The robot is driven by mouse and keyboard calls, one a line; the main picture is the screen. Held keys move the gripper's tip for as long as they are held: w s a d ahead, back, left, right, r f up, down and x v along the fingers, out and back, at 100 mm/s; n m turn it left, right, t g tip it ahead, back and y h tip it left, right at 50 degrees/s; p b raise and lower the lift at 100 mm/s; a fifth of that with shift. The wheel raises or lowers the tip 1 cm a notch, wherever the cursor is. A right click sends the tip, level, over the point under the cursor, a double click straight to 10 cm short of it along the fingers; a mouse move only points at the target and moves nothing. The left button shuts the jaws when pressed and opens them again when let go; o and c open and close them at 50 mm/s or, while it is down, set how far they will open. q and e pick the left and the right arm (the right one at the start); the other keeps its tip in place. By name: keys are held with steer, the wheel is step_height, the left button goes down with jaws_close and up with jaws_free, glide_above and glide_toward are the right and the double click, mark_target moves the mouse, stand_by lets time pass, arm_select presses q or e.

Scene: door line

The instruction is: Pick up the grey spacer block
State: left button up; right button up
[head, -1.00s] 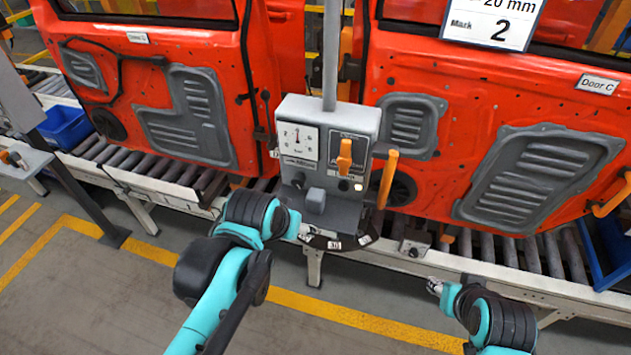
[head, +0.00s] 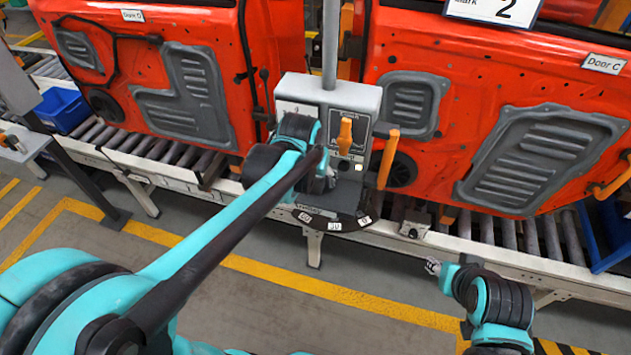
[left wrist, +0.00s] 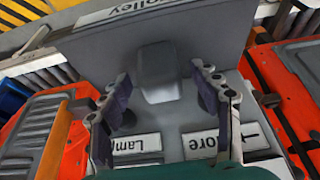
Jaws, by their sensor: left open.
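The grey spacer block (left wrist: 158,66) shows in the left wrist view, on the grey surface of the control stand (head: 365,97). My left gripper (left wrist: 161,82) is open, with its two dark fingers on either side of the near part of the block, apart from it as far as I can tell. In the head view my left gripper (head: 322,182) is at the front of the stand, and my own arm hides the block there. My right gripper (head: 432,267) is small and low at the right, away from the stand; its jaws are unclear.
An orange knob (head: 345,136) and an orange handle (head: 388,160) are just right of my left gripper. Red door panels (head: 150,70) stand behind on a roller conveyor (head: 480,250). A blue bin (head: 62,110) is at the left. The floor in front is open.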

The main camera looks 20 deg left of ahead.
arm_select(q)
steer(key=shift+x, duration=0.85)
steer(key=shift+r, duration=0.1)
steer(key=c, duration=1.3)
